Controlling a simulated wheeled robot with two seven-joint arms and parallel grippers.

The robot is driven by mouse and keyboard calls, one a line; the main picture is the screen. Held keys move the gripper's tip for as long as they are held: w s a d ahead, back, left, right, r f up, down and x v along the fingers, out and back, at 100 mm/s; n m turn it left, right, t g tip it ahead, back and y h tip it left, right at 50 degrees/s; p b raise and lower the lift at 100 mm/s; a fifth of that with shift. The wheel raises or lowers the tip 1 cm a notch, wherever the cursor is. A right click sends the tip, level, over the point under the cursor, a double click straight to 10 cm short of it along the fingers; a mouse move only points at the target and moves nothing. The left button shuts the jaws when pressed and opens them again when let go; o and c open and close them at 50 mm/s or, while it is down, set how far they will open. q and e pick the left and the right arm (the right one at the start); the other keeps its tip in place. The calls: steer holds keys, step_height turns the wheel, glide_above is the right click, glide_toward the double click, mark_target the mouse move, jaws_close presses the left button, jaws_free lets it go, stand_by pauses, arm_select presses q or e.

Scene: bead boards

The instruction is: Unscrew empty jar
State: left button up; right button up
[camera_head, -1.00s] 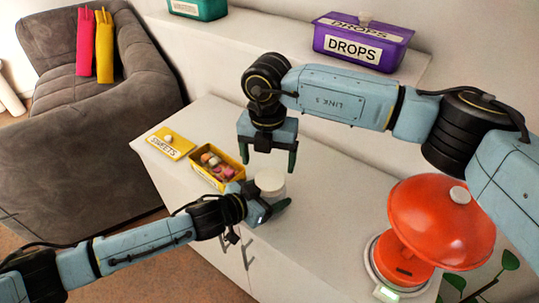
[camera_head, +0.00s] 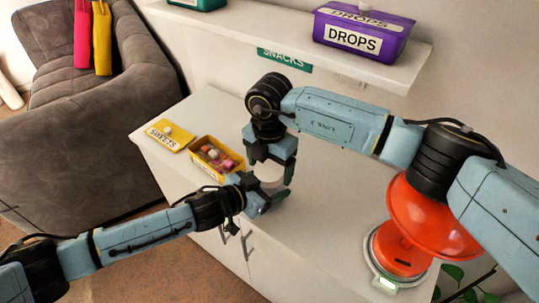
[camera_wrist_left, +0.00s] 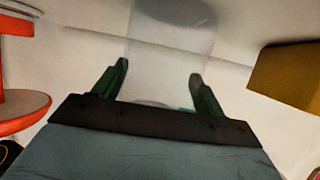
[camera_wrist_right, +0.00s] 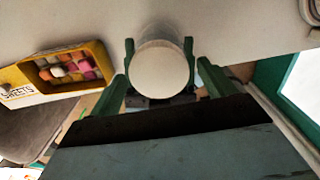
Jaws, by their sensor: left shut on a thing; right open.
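The jar is clear with a pale round lid (camera_wrist_right: 160,70). It stands on the white counter, and in the head view the lid (camera_head: 268,175) shows between my two grippers. My left gripper (camera_head: 275,203) is shut on the jar body from the side. In the left wrist view the clear jar (camera_wrist_left: 165,75) is faint between the fingers. My right gripper (camera_head: 278,178) is open and points down, with its fingers on either side of the lid. In the right wrist view my right gripper (camera_wrist_right: 160,78) has the lid between its fingertips.
A yellow box of sweets (camera_head: 217,155) stands open behind the jar, with its yellow lid (camera_head: 165,136) beside it. A red-orange scale (camera_head: 430,225) stands at the right of the counter (camera_head: 320,215). A purple DROPS box (camera_head: 362,35) sits on the shelf above.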

steer(key=shift+f, duration=0.2)
steer(key=shift+c, duration=0.4)
steer(key=c, duration=0.9)
steer(key=n, duration=0.6)
steer(key=shift+n, duration=0.4)
steer(key=o, duration=1.1)
steer(key=shift+c, duration=0.2)
steer(key=shift+a+r, duration=0.1)
